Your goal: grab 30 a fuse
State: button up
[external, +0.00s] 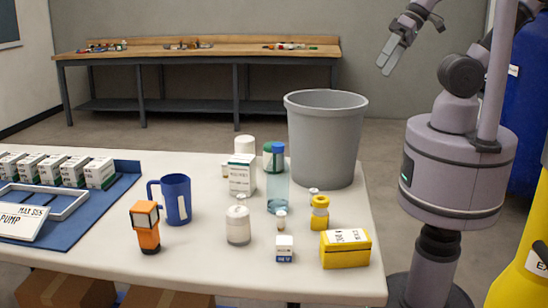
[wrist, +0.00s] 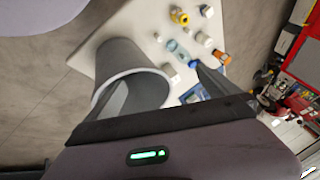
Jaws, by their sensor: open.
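A yellow box (external: 345,249) with a white label stands at the front right of the white table in the external view. Its print looks like it begins with "30", but it is too small to read surely. I cannot make this box out in the wrist view. My gripper (external: 388,62) is raised high, to the right of and above the grey bin, well apart from the box. In the wrist view my gripper (wrist: 160,90) is open, with nothing between its fingers.
A tall grey bin (external: 326,140) stands at the table's back right. A blue mug (external: 176,200) and orange device (external: 146,228) stand left.

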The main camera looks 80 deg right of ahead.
jog(key=c, duration=1.1)
jog(key=m+g+h+p, duration=0.2)
jog(key=m+g, duration=0.1)
jog(key=g, duration=0.3)
send_over(281, 212)
jog(key=a, duration=0.1)
notch_tip(281, 212, down, 20)
notch_tip(281, 212, down, 12)
jog(key=b, duration=0.4)
jog(key=shift+s+a+f+b, duration=0.1)
jog(key=shift+s+f+b, duration=0.1)
jog(key=shift+b, duration=0.15)
jog(key=f+b, duration=0.1)
jog(key=f, duration=0.1)
jog(key=f+b, duration=0.1)
jog(key=d+f, duration=0.1)
jog(key=f, duration=0.1)
jog(key=shift+w+f+b, duration=0.3)
jog(key=shift+f+b, duration=0.05)
jog(key=shift+b, duration=0.05)
jog(key=shift+r, duration=0.2)
jog(key=shift+c, duration=0.3)
